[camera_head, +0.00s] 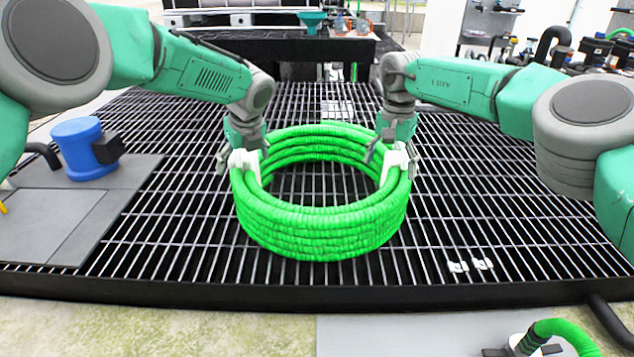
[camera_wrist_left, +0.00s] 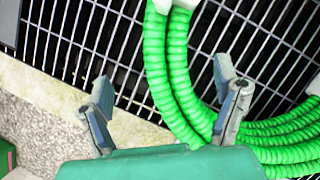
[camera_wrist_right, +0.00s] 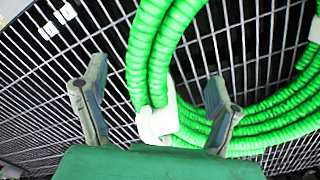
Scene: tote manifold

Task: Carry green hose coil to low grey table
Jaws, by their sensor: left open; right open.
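The green hose coil (camera_head: 320,222) lies flat on a black grating, with white clips on its left (camera_head: 240,166) and right (camera_head: 402,160) sides. My left gripper (camera_head: 240,150) is open at the coil's left side. In the left wrist view, coil strands (camera_wrist_left: 172,75) run between and beyond its fingers (camera_wrist_left: 165,105). My right gripper (camera_head: 392,143) is open at the coil's right side. In the right wrist view, the strands and a white clip (camera_wrist_right: 158,122) show between its fingers (camera_wrist_right: 155,100). Contact cannot be told. I cannot tell which surface is the low grey table.
The black grating (camera_head: 470,220) is mostly clear around the coil. A blue cylindrical part (camera_head: 82,148) stands on grey plates at the left. Small white pieces (camera_head: 470,265) lie at front right. A dark-topped table (camera_head: 280,45) stands behind. A green hose end (camera_head: 562,330) is at bottom right.

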